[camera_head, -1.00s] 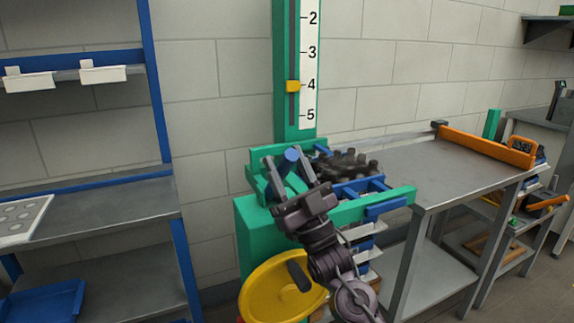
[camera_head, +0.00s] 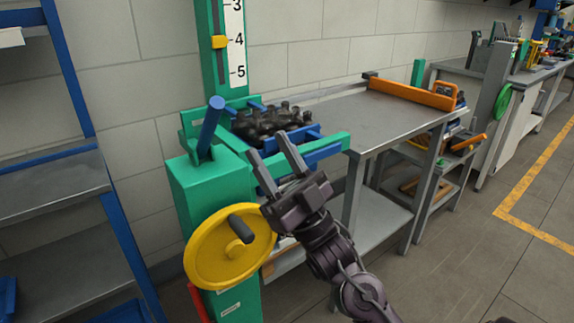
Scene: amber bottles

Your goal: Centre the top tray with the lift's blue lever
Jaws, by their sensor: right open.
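The lift's blue lever (camera_head: 210,126) stands up on the green lift housing (camera_head: 215,185), tilted slightly to the right at its top. The top tray (camera_head: 322,152) is blue and holds several dark amber bottles (camera_head: 270,122); it sits between the lift's green rails. My right gripper (camera_head: 267,158) is open and empty, in front of the tray and to the right of the lever, apart from the lever. Its arm hides part of the tray's front and what lies below. My left gripper is out of view.
A yellow handwheel (camera_head: 230,247) with a dark handle is on the lift's front. A scale with a yellow pointer (camera_head: 219,42) rises behind. A grey table (camera_head: 385,118) with an orange bar (camera_head: 412,93) adjoins on the right. A blue-framed shelf (camera_head: 50,185) stands left.

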